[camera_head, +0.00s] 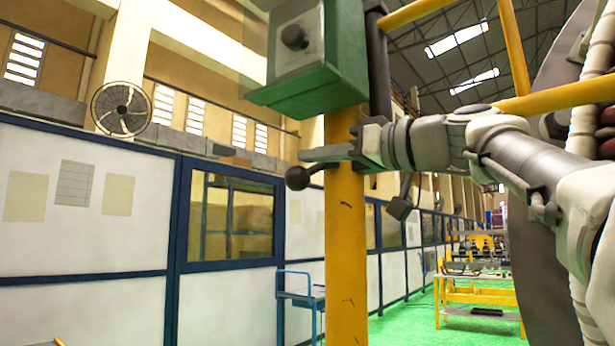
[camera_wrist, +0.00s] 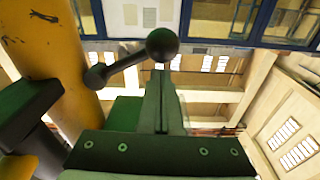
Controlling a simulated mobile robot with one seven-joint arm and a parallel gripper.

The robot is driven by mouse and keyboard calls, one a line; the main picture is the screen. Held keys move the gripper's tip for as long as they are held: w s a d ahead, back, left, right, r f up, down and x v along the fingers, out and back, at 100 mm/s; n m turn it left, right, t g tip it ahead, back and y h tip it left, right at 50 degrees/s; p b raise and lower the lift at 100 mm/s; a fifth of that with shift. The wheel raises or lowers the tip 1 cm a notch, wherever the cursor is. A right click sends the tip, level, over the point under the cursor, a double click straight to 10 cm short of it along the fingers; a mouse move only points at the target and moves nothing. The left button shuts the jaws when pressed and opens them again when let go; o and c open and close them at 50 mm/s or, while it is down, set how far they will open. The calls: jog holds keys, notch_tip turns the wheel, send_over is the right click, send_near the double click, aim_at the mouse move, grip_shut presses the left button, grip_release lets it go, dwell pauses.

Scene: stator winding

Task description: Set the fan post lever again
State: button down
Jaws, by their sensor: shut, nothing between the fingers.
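The fan post is a yellow post (camera_head: 346,250) that stands upright in the middle of the head view. The lever, a dark rod with a ball knob (camera_head: 297,178), sticks out to the left of the post. My gripper (camera_head: 306,155) is shut and empty, its fingertips close above the knob. In the wrist view the lever's knob (camera_wrist: 162,44) shows at the tips of my closed fingers (camera_wrist: 160,72), and its rod runs left to the post (camera_wrist: 50,40). I cannot tell whether fingers and knob touch.
A green box (camera_head: 318,75) with a dark round knob (camera_head: 294,37) is fixed on the post above my gripper. A wall fan (camera_head: 122,108) hangs behind at the left. A blue cart (camera_head: 303,300) and a yellow workbench (camera_head: 480,292) stand farther back. Space left of the lever looks free.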

jog(key=shift+f+n+b, duration=0.25)
jog(key=shift+n+b, duration=0.1)
jog(key=shift+n, duration=0.15)
jog(key=shift+s+d, duration=0.1)
jog(key=shift+d, duration=0.05)
dwell(0.3)
